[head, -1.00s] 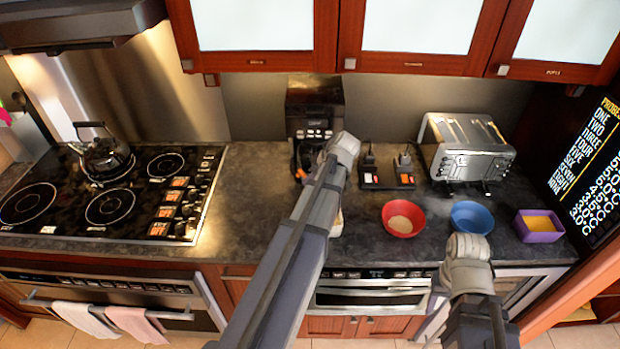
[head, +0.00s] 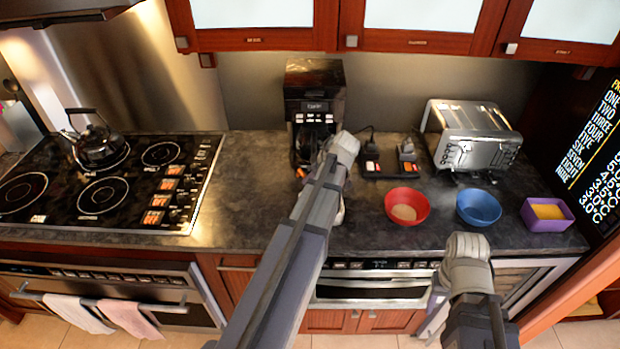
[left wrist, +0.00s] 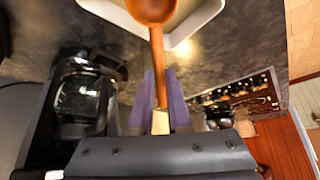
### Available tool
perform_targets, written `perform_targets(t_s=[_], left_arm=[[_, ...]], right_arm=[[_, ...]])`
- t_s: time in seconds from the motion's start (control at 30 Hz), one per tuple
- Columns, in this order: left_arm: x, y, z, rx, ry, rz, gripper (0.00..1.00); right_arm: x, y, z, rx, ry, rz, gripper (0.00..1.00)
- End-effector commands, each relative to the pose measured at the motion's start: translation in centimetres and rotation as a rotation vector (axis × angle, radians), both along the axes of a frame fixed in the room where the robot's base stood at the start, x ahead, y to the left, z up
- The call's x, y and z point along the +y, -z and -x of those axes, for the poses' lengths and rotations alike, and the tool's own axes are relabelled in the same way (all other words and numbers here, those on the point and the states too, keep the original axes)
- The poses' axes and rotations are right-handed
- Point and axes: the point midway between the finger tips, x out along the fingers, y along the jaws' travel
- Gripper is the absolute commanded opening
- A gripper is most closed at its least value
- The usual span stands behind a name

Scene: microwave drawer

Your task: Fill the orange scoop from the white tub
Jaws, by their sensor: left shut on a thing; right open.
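The orange scoop shows in the left wrist view, with its round bowl (left wrist: 152,8) at the top edge and its handle (left wrist: 158,75) running down between my purple fingers. My left gripper (left wrist: 160,105) is shut on the handle. The bowl overlaps the white tub (left wrist: 192,22); I cannot tell whether it is inside or above it. Pale contents show behind the bowl. In the head view my left arm hides the scoop and most of the tub. My right gripper (head: 466,262) is open at the counter's front edge; its fingertips are not clear.
A red bowl (head: 407,206), a blue bowl (head: 479,207) and a purple box (head: 547,215) stand on the right of the counter. A toaster (head: 474,138) stands behind them. A coffee maker (head: 314,100) is beyond my left arm. Bare counter lies left, towards the stove (head: 105,180).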

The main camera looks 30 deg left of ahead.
Motion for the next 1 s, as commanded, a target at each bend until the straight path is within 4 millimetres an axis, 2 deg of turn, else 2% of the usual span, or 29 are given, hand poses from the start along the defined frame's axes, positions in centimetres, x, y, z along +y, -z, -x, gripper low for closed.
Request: perform_targets(t_s=[0.03,0.6,1.0], left_arm=[[0.0,0.7,0.0,0.0,0.0,0.0,0.0],[0.0,4.3,0.0,0.0,0.0,0.0,0.0],[0.0,4.7,0.0,0.0,0.0,0.001,0.0]], right_arm=[[0.0,0.7,0.0,0.0,0.0,0.0,0.5],[0.0,4.3,0.0,0.0,0.002,0.0,0.5],[0.0,4.7,0.0,0.0,0.002,0.0,0.5]])
